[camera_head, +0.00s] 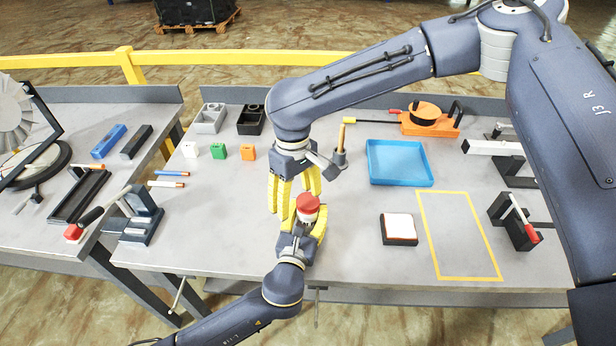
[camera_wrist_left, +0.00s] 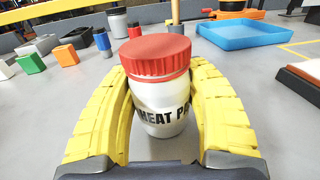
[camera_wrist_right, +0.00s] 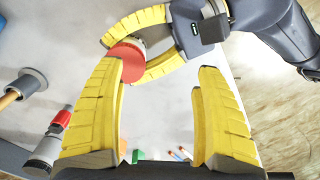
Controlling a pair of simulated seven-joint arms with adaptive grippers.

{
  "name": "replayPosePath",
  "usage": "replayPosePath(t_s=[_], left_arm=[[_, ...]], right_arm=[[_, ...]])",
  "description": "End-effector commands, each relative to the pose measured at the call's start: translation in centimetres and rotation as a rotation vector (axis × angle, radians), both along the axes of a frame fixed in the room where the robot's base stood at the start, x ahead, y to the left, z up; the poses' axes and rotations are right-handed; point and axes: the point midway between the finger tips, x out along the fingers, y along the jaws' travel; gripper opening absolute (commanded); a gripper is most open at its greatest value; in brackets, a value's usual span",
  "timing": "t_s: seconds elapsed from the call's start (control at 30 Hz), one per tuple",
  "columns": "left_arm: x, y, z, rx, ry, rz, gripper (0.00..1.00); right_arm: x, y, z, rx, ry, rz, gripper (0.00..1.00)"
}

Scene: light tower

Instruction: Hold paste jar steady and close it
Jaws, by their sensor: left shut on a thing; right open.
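The paste jar (camera_wrist_left: 162,105) is white with black lettering that reads in part "HEAT PA", and it stands upright on the table. A red ribbed lid (camera_wrist_left: 156,57) sits on its top; I cannot tell how tightly. In the head view the red lid (camera_head: 308,202) shows between the grippers. My left gripper (camera_head: 305,222) is shut around the jar's body from the front. My right gripper (camera_head: 294,194) is open, pointing down just behind and left of the jar.
Behind are white, green (camera_head: 219,152) and orange (camera_head: 248,153) blocks. A yellow outlined area (camera_head: 460,236) is clear.

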Motion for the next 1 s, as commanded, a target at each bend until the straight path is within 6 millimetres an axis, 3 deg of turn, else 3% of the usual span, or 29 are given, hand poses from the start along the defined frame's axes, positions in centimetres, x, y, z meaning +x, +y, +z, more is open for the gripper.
replayPosePath(t_s=[1.0], left_arm=[[0.0,0.0,0.0,0.0,0.0,0.0,0.0]], right_arm=[[2.5,-1.6,2.1,0.132,-0.035,1.793,0.71]])
